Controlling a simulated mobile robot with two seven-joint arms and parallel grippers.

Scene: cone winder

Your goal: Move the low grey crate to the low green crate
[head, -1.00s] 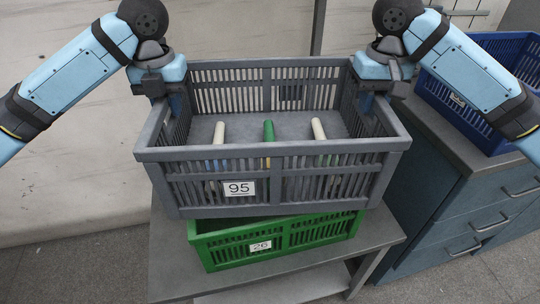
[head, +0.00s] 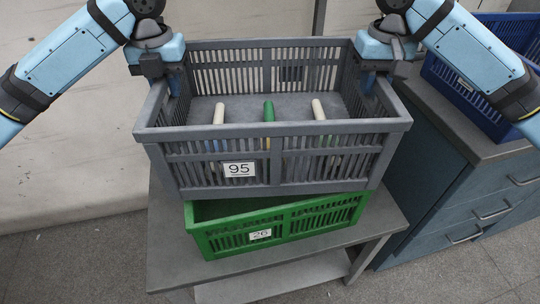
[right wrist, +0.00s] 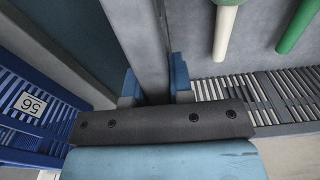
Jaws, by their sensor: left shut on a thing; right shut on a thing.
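The low grey crate (head: 272,132), labelled 95, is held level between my two grippers above the low green crate (head: 272,228). Three sticks lie or stand in it: a green one (head: 268,112) between two cream ones. My left gripper (head: 168,82) is shut on its left rim, and my right gripper (head: 374,76) is shut on its right rim. The right wrist view shows the right jaws closed on the grey wall (right wrist: 150,60). The green crate, labelled 26, sits on a grey table, partly hidden under the grey crate. Whether the two crates touch I cannot tell.
The grey table (head: 390,222) shows bare edges around the green crate. A dark cabinet with drawers (head: 465,200) stands close on the right, with a blue crate (head: 470,92) on top. A pale wall is behind on the left.

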